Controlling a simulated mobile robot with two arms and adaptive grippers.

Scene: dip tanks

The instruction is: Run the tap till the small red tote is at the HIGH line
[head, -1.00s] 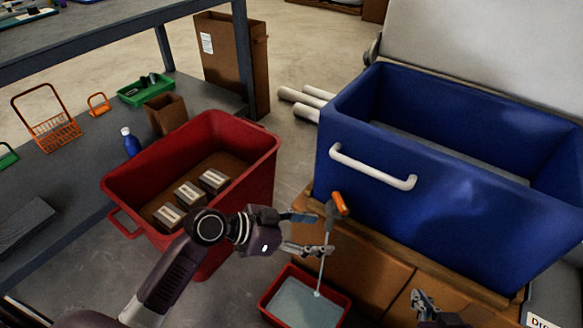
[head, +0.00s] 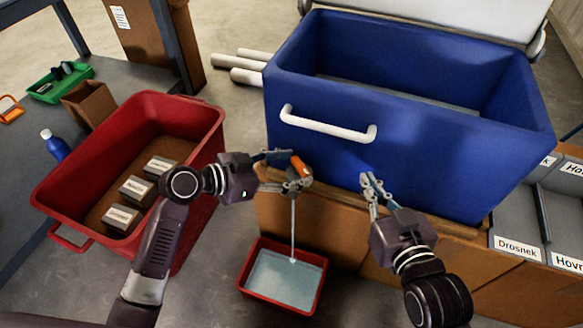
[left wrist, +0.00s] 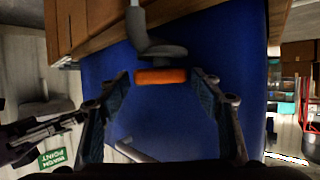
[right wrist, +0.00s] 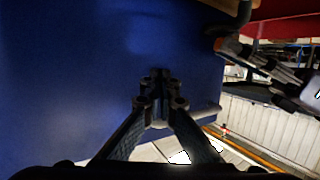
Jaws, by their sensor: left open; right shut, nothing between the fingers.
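The small red tote (head: 275,303) stands on the floor below the blue tank, with pale water (head: 285,277) in it. A thin stream (head: 293,222) falls from the tap into this water. I cannot make out the HIGH line. The tap's orange handle (head: 301,167) is at the tank's lower front. My left gripper (head: 290,170) is open at the handle; in the left wrist view the handle (left wrist: 161,76) lies between the spread fingers. My right gripper (head: 370,181) is shut and empty in front of the blue tank; its closed tips (right wrist: 160,100) show in the right wrist view.
The blue tank (head: 420,165) with a white bar handle (head: 325,127) stands on a wooden base. A large red tote (head: 60,185) with several labelled boxes is at the left. Grey labelled bins (head: 515,225) are at the right. White pipes (head: 238,68) lie behind.

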